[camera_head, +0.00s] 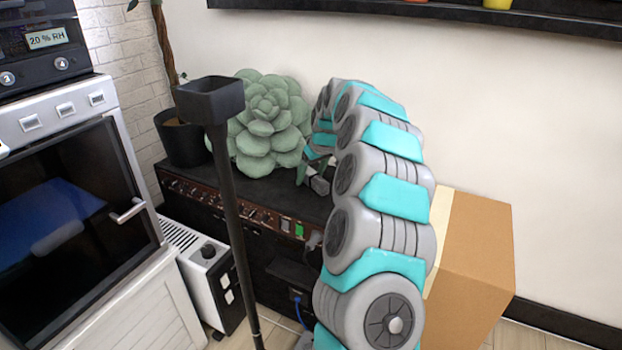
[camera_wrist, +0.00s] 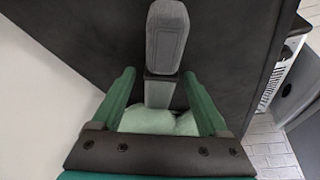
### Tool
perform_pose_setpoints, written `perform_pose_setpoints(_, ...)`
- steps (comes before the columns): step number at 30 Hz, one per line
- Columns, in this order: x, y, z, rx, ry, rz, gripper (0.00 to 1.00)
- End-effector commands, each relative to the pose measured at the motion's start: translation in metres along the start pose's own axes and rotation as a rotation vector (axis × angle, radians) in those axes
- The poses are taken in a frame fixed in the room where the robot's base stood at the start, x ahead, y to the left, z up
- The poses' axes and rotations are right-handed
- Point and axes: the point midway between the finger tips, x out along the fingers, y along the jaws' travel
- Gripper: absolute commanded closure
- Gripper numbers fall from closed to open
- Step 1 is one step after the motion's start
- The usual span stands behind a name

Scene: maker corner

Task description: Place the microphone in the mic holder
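The mic holder (camera_head: 212,103) is a black square cup on a tall dark pole, standing in front of the amplifier, left of my arm.
A large succulent (camera_head: 268,125) and a dark plant pot (camera_head: 183,138) stand on the amplifier (camera_head: 262,213). A cardboard box (camera_head: 475,255) is at right. A white heater (camera_head: 205,270) and an oven (camera_head: 75,210) are at left. A dark shelf (camera_head: 420,12) is above.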

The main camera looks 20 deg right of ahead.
Motion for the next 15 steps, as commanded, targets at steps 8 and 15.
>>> perform_pose_setpoints(8,-0.0001,0.0,0.0001,0.0,0.0,0.0,0.55)
perform_pose_setpoints(15,-0.0002,-0.0001,0.0001,0.0,0.0,0.0,0.82)
